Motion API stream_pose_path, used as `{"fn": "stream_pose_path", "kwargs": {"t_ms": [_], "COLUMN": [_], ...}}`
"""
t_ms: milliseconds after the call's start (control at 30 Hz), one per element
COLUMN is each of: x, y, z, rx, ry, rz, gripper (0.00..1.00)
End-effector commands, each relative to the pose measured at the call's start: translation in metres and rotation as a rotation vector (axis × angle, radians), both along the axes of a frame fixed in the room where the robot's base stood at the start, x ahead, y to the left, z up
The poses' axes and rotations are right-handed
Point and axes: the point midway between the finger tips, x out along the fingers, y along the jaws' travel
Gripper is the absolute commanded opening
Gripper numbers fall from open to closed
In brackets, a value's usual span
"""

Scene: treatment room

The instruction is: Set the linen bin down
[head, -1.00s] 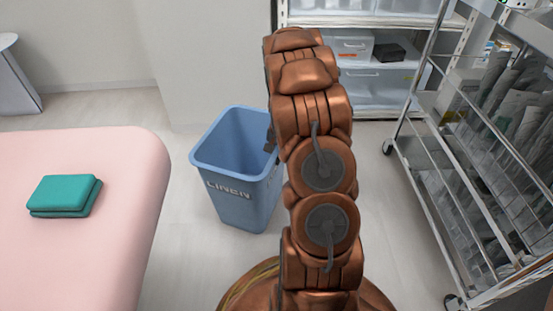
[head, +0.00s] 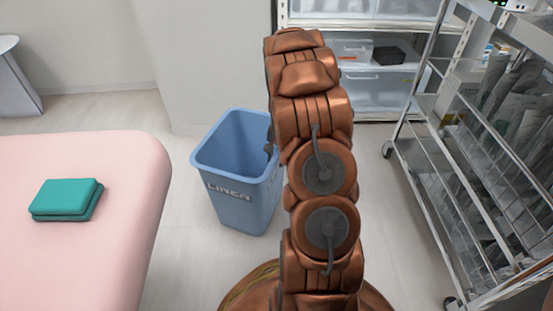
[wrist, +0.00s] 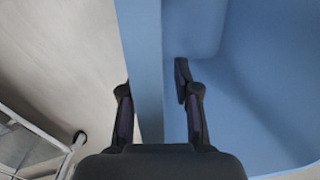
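The linen bin (head: 238,205) is a blue, open-topped tub with "LINEN" on its front. In the head view it stands upright and appears to rest on the floor, left of my arm. Its rim and wall (wrist: 142,60) also show in the wrist view. My gripper (wrist: 158,105) straddles that wall, one finger outside and one inside the bin. The fingers are spread, with a visible gap between the inner finger and the wall. The outer finger is close to the wall; contact is unclear. In the head view my arm hides most of the gripper and the bin's right side.
A pink bed (head: 110,250) with a folded teal cloth (head: 66,199) stands at left. A wire-sided metal cart (head: 480,190) stands at right. White shelving (head: 385,65) is behind my arm. Pale floor (head: 185,260) shows between bed and bin.

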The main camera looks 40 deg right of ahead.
Motion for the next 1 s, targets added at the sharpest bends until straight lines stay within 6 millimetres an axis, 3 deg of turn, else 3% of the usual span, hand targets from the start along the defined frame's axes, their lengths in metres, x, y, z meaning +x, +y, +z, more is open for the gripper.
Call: {"fn": "stream_pose_path", "kwargs": {"t_ms": [500, 767, 867, 1000], "x": [-0.001, -0.003, -0.003, -0.008], "y": [-0.012, -0.013, -0.006, 0.026], "z": [0.093, 0.11, 0.115, 0.131], "rx": [-0.003, 0.001, 0.001, 0.002], "ry": [-0.004, 0.002, 0.003, 0.016], "rz": [0.0, 0.0, 0.016, 0.087], "gripper": [0.31, 0.31, 0.31, 0.31]}}
